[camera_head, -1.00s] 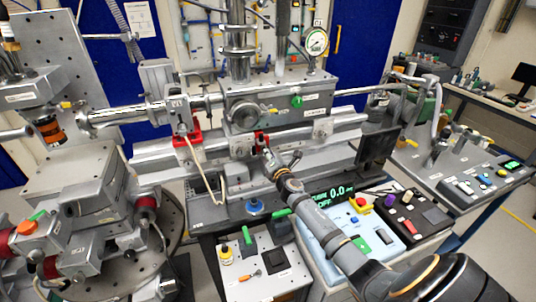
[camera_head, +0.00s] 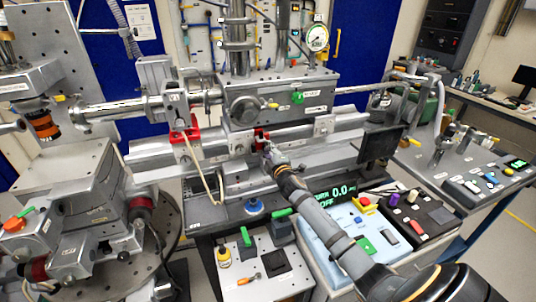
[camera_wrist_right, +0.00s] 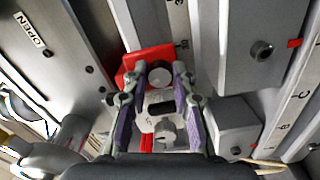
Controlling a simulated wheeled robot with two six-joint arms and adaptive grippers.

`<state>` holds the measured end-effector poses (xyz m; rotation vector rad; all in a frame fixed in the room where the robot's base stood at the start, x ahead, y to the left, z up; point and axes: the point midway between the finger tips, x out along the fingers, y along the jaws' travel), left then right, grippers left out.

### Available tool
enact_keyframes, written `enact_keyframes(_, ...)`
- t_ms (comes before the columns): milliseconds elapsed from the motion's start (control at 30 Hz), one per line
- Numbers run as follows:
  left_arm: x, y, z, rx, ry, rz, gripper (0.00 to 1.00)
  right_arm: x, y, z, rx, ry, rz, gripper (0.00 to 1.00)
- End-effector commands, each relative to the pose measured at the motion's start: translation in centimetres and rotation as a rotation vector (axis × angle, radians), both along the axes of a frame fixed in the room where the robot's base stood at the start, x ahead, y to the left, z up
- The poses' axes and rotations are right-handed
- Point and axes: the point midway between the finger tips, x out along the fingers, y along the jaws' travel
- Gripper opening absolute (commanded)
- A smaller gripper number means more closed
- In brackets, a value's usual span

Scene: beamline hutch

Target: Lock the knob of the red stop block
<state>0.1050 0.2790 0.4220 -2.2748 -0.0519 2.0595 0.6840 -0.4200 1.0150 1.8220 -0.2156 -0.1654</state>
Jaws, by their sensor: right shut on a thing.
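The red stop block (camera_wrist_right: 145,58) sits on the grey rail, with a round grey knob (camera_wrist_right: 158,76) on its near face. In the head view only a small part of the red block (camera_head: 262,135) shows beyond my gripper. My right gripper (camera_wrist_right: 161,73) has its two fingers either side of the knob and is shut on it. In the head view the right gripper (camera_head: 267,150) reaches the rail from the lower right. Which way the knob is turned cannot be read. My left gripper is not in view.
Another red piece (camera_head: 184,135) with a pale cable sits on the rail to the left. A display (camera_head: 337,194) reads 0.0 and OFF. A blue-topped control box (camera_head: 362,226) lies under my right arm. A small grey stand (camera_head: 262,263) holds a yellow bottle.

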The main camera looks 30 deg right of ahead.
Motion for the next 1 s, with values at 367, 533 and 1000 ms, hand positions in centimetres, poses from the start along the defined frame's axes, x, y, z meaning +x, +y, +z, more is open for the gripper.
enact_keyframes(367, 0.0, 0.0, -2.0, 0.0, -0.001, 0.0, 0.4, 0.0, 0.0, -0.2, 0.258, -0.062, 0.0, 0.0)
enact_keyframes(533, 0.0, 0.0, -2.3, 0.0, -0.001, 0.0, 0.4, 0.0, 0.0, -0.2, 0.325, -0.077, -0.001, 0.0)
enact_keyframes(1000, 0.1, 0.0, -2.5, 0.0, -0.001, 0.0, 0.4, 0.0, 0.0, 0.0, 0.374, -0.09, 0.0, 0.0)
